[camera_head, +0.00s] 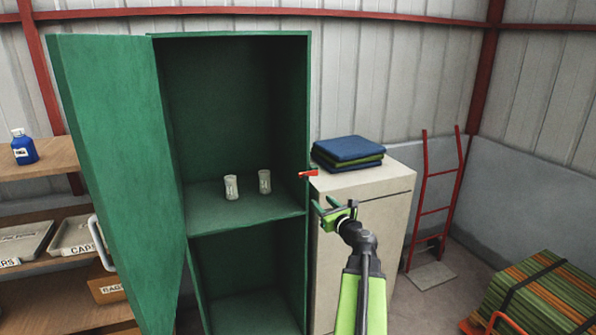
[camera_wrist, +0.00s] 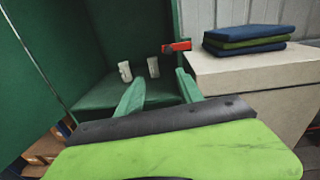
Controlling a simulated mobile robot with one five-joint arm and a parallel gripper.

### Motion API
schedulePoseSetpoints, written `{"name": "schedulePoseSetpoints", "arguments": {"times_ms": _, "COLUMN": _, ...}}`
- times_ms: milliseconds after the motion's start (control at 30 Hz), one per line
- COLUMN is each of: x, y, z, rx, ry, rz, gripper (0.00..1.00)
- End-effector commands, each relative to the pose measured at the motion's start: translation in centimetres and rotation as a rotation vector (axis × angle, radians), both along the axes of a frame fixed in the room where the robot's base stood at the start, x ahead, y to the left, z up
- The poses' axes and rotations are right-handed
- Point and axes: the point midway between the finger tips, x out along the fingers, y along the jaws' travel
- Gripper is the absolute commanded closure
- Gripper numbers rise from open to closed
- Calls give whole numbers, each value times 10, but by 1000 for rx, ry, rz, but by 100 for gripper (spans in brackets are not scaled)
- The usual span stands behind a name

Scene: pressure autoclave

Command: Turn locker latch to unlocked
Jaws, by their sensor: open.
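The green locker (camera_head: 310,120) stands with its door (camera_head: 115,170) swung open to the left. In the wrist view, my gripper's two green fingers (camera_wrist: 159,84) are spread apart and point toward the locker's inside.
A beige cabinet (camera_head: 375,205) with folded blue and green cloths (camera_head: 348,151) stands right beside the locker. A red hand truck (camera_head: 435,200) leans at the right wall. Shelves with bins (camera_head: 25,240) are on the left.

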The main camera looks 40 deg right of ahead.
Motion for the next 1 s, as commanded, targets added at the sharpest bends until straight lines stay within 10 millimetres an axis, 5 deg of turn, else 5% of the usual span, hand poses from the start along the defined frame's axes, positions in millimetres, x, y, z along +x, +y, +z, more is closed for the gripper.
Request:
{"name": "schedulePoseSetpoints", "arguments": {"times_ms": 100, "x": -14, "y": -17, "z": 7, "rx": 53, "ry": -44, "rz": -44, "gripper": 56}}
{"name": "schedulePoseSetpoints", "arguments": {"times_ms": 267, "x": -8, "y": -19, "z": 6, "rx": 56, "ry": -46, "rz": -42, "gripper": 56}}
{"name": "schedulePoseSetpoints", "arguments": {"times_ms": 800, "x": 114, "y": -63, "z": 6, "rx": 52, "ry": -43, "rz": -31, "gripper": 56}}
{"name": "schedulePoseSetpoints", "arguments": {"times_ms": 1000, "x": 145, "y": -74, "z": 6, "rx": 52, "ry": -43, "rz": -31, "gripper": 56}}
